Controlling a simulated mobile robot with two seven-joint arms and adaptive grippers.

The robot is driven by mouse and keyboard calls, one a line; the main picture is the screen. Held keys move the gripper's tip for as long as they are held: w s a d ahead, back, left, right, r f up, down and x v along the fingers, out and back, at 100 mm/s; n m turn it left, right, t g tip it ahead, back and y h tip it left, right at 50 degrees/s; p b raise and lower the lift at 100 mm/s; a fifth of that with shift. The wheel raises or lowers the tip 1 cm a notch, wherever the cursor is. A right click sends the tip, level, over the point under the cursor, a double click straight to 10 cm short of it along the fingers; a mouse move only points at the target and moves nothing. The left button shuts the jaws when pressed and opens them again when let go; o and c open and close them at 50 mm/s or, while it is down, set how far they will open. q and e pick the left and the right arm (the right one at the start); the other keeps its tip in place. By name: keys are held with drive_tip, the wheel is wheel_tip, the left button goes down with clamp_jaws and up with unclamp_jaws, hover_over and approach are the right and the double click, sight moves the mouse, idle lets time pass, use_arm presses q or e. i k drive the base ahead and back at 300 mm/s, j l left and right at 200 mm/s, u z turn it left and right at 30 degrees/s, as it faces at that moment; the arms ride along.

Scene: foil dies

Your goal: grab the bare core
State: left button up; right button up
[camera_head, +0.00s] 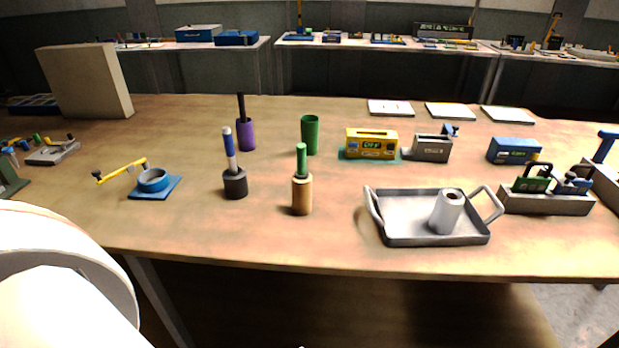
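A light grey-white cylinder (446,212) with a dark hole in its top stands upright in the right part of a grey metal tray (400,218). It looks like a core or roll; I cannot tell whether anything is wound on it. The tray has raised handles at its left and right ends and sits near the table's front edge. Neither of my grippers shows in the head view. A large white rounded part of my own body fills the lower left corner.
Left of the tray stand a tan-based green-handled tool (302,193), a dark-based blue-and-white one (235,182), a purple holder (245,135) and a green cup (310,135). Behind is a yellow device (371,145); right, a grey caddy (545,202). Bare wood (200,230) lies front left.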

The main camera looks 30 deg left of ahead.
sight(302, 190)
drive_tip(key=u, duration=1.05)
